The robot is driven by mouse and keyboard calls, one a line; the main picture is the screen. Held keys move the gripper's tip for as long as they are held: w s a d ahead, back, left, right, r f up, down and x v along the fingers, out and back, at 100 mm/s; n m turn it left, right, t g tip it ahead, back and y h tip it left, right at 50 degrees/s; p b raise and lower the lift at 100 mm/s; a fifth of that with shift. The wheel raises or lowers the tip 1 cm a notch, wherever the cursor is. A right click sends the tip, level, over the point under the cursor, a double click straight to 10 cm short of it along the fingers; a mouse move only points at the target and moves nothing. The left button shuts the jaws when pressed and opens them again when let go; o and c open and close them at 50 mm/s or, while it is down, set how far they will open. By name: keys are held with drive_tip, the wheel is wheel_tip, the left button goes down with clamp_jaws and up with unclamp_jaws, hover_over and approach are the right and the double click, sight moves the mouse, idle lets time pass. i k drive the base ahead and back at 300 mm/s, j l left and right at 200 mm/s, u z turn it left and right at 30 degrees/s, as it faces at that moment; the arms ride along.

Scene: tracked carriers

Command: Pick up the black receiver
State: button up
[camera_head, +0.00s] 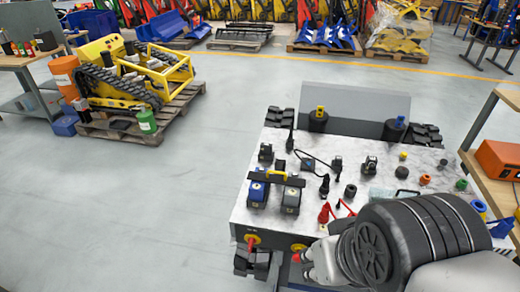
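Several small black devices stand on the white marbled top (238,214) of a tracked carrier. I cannot tell for sure which is the black receiver. Candidates are an upright black piece (324,186) near the middle, a black block (370,165) to its right, a black block (265,153) at the left and a tall thin black piece (290,140) at the back left. My arm comes in from the lower right and covers the carrier's front right corner. Its light grey end, seemingly my gripper (312,264), is at the carrier's front edge, apart from these devices. Its fingers are not clear.
A blue battery-like block (258,192) and a grey one (291,197) stand at the carrier's left under a yellow-handled bar. Red clips (324,213) lie near the front. A bench with an orange case (499,158) is close at right.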

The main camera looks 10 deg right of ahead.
sight(265, 148)
drive_tip(key=i+j+z, duration=0.2)
drive_tip(key=j, duration=0.4)
drive_tip(key=i+j+z, duration=0.2)
drive_tip(key=j, duration=0.4)
drive_tip(key=i+j+z, duration=0.2)
drive_tip(key=j, duration=0.4)
drive_tip(key=j+z, duration=0.2)
drive_tip(key=j, duration=0.45)
drive_tip(key=i+j+z, duration=0.3)
drive_tip(key=i+j, duration=0.25)
drive_tip(key=i+j+z, duration=0.3)
drive_tip(key=i+j, duration=0.35)
